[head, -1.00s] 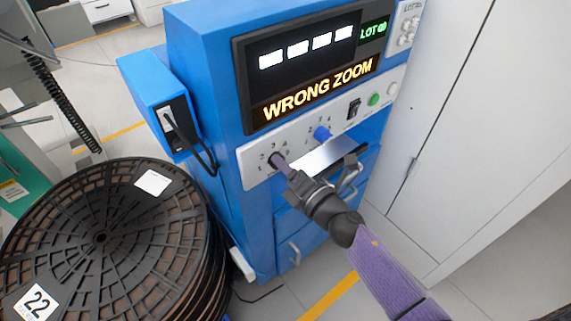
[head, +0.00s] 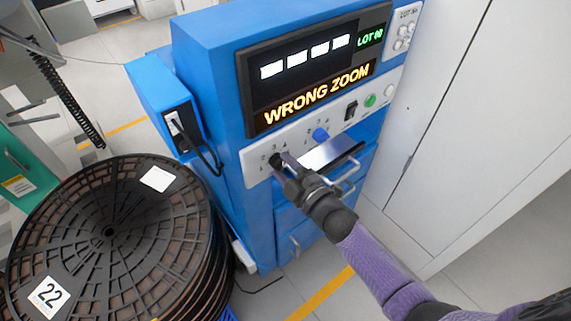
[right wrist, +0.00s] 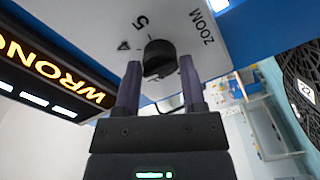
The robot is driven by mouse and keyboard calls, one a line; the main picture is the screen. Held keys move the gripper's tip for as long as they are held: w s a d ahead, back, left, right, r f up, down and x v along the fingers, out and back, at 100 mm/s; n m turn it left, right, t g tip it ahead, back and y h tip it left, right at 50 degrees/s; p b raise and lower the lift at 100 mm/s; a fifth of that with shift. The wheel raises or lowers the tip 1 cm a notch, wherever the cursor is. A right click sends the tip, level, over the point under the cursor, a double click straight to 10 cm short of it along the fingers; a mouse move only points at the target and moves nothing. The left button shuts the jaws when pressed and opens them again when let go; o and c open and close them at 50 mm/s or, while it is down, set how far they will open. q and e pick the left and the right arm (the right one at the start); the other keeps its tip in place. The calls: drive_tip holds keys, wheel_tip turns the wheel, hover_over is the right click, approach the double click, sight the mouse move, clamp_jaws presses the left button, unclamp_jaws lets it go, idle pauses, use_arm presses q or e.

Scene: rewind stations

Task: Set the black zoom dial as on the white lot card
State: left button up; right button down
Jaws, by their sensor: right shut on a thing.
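The black zoom dial (head: 275,160) is at the left end of the white control strip, with small numerals around it. In the right wrist view the dial (right wrist: 158,57) lies between the two purple fingers, beside the printed word ZOOM and the numerals 5 and 4. My right gripper (head: 284,162) is shut on the dial; it also shows in the right wrist view (right wrist: 160,68). I cannot read the dial's pointer. The screen (head: 315,70) reads WRONG ZOOM. My left gripper is out of view.
A blue dial (head: 320,135), a black switch (head: 351,110) and a green button (head: 370,101) sit right of the zoom dial. A shelf (head: 330,152) juts out below. A stack of reels (head: 110,230) with white labels stands left; a white cabinet (head: 455,120) stands right.

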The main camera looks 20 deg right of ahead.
drive_tip(key=m+p, duration=0.1)
drive_tip(key=m, duration=0.3)
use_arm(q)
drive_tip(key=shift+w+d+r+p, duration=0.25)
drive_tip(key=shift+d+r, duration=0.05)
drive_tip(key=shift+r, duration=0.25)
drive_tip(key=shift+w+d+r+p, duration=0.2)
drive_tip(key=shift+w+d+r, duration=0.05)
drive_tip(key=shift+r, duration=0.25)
use_arm(e)
drive_tip(key=shift+f+m, duration=0.1)
drive_tip(key=shift+m, duration=2.1)
drive_tip(key=shift+c, duration=1.1)
unclamp_jaws()
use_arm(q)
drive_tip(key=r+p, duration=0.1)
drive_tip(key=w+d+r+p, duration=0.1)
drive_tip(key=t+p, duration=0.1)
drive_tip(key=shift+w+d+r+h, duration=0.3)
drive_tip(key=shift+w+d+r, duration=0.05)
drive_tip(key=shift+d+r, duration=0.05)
use_arm(e)
drive_tip(key=v, duration=1)
